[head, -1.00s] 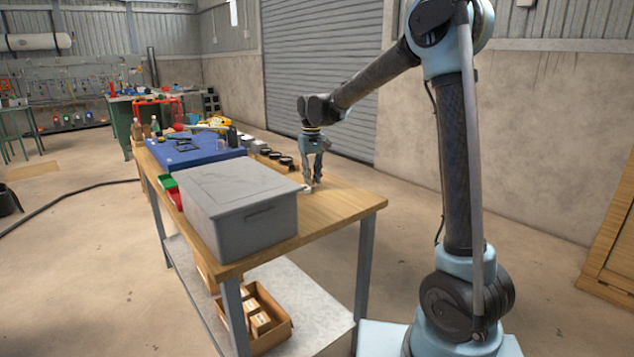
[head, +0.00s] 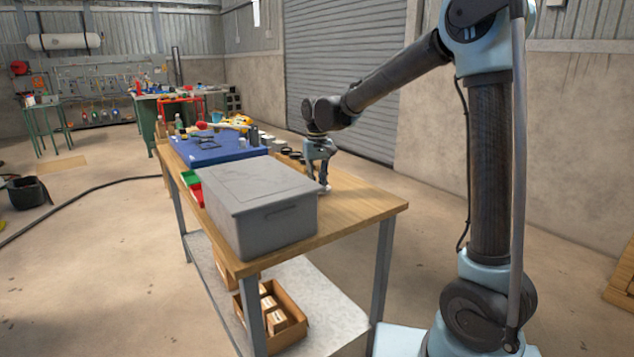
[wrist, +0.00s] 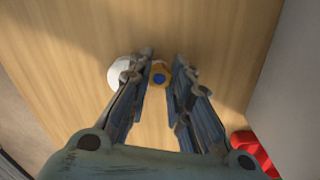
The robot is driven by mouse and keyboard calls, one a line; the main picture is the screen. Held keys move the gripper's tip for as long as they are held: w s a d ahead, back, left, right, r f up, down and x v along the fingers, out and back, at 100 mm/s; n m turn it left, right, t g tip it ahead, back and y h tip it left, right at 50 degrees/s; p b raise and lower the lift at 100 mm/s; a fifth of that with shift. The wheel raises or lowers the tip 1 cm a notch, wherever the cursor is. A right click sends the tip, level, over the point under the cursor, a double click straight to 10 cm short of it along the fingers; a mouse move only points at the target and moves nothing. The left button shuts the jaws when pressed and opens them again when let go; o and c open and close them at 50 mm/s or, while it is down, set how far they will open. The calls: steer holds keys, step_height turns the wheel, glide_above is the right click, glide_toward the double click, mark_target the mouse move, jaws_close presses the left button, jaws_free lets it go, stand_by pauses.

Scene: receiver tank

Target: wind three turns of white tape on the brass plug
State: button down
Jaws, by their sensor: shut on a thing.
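The brass plug (wrist: 160,70), a small yellow-brown piece with a blue centre, sits between the fingertips of my gripper (wrist: 160,82) in the wrist view. My gripper is shut on it, low over the wooden bench top. The fingers partly hide the plug's sides. A round white thing, likely the tape roll (wrist: 122,72), lies on the bench just left of the left finger, which overlaps its edge. In the head view my gripper (head: 321,183) points down right of the grey box, with a bit of white at its tips. The plug cannot be made out there.
A lidded grey box (head: 262,215) stands close by on the bench (head: 370,205). A blue mat (head: 215,150) with tools, dark round items (head: 292,154) and red and green bins (head: 190,185) lie farther back. The bench's front right corner is clear.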

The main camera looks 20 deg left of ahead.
steer(key=d, duration=0.2)
steer(key=w+d, duration=0.1)
steer(key=d, duration=0.1)
steer(key=shift+d, duration=0.3)
steer(key=w, duration=0.5)
steer(key=shift+w+d, duration=0.15)
steer(key=a, duration=0.1)
steer(key=w+a, duration=0.1)
steer(key=a, duration=0.2)
steer(key=shift+w, duration=0.35)
steer(key=s+a, duration=0.2)
steer(key=a, duration=0.1)
steer(key=shift+s+a, duration=0.2)
steer(key=shift+s, duration=0.15)
step_height(320, 180, up, 4)
steer(key=shift+w+d+r, duration=0.1)
steer(key=shift+r, duration=0.9)
